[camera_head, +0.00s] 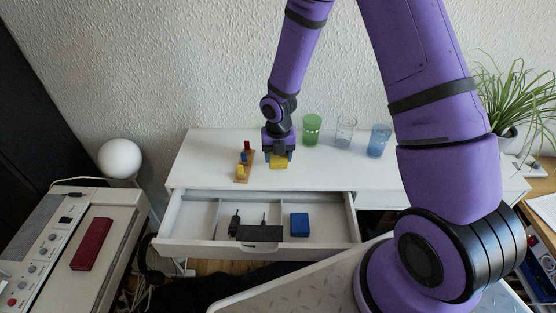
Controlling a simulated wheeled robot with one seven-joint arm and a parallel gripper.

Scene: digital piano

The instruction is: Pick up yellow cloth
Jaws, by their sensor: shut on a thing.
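The yellow cloth (279,162) is a small yellow patch at the end of my purple arm, over the white desk top. My gripper (278,154) points down and is shut on the cloth. The cloth's upper part is hidden by the gripper. I cannot tell whether the cloth still touches the desk.
A wooden board with red, blue and yellow pieces (244,169) stands just left. Green (311,129), clear (345,131) and blue (378,140) glasses stand to the right. The open drawer (180,246) below holds a blue box (299,224) and dark items.

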